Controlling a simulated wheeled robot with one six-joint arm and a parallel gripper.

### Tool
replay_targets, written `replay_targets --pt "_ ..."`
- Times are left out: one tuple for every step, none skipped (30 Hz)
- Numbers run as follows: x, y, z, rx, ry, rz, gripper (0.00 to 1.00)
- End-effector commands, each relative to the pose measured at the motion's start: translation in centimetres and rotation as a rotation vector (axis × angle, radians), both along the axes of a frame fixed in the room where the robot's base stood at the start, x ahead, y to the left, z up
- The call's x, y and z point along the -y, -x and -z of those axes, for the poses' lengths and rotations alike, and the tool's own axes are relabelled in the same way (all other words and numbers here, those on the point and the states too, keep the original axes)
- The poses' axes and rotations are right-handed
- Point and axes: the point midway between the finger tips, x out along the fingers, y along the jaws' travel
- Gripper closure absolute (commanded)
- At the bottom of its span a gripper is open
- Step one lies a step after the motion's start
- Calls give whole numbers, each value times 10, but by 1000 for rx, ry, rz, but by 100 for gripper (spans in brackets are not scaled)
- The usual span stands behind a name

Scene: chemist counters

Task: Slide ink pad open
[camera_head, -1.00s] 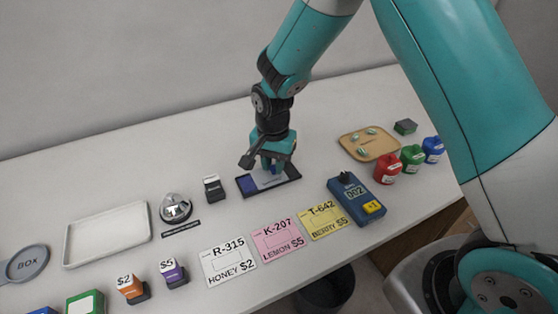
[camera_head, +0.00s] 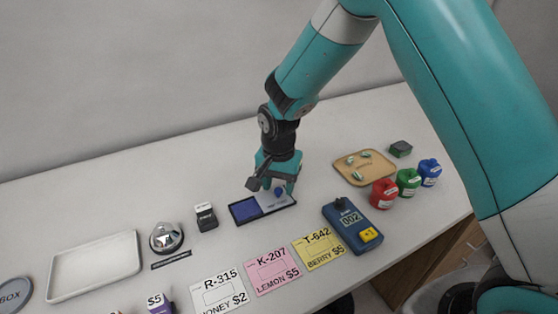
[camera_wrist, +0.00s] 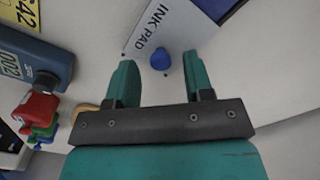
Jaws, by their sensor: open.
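The ink pad (camera_head: 234,216) is a dark shallow tray on the counter in the head view. Its blue inked surface (camera_head: 246,209) shows in the left part. The grey lid (camera_head: 268,203) lies over the right part and carries a blue knob (camera_head: 279,192). In the wrist view the lid (camera_wrist: 172,22) reads "INK PAD" and the blue knob (camera_wrist: 160,60) sits between my fingertips, with a gap on both sides. My gripper (camera_head: 279,184) is open above the lid's right part; its two fingers (camera_wrist: 160,75) are apart and point down.
A blue device marked 002 (camera_head: 352,222), price cards (camera_head: 319,249) and a small stamp (camera_head: 206,216) are near the pad. A bell (camera_head: 166,237) and white tray (camera_head: 137,262) are left. A wooden tray (camera_head: 344,173) and red, green and blue bottles (camera_head: 383,192) are right.

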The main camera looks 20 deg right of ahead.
Motion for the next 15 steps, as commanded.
replay_targets --pt "0 -1 -7 5 -1 0 52" --pt "0 -1 -12 6 -2 0 52" --pt "0 -1 -20 6 -2 0 52" --pt "0 -1 -27 8 -2 0 52" --pt "0 -1 -34 8 -2 0 52" --pt "0 -1 -44 8 -2 0 52" --pt "0 -1 -52 10 -3 0 52" --pt "0 -1 -60 8 -3 0 52" --pt "0 -1 -71 8 -3 0 52" --pt "0 -1 -79 10 -3 0 52" --pt "0 -1 -86 10 -3 0 52" --pt "0 -1 -97 10 -3 0 52" --pt "0 -1 -104 8 -2 0 52" --pt "0 -1 -112 8 -3 0 52" --pt "0 -1 -120 8 -3 0 52"
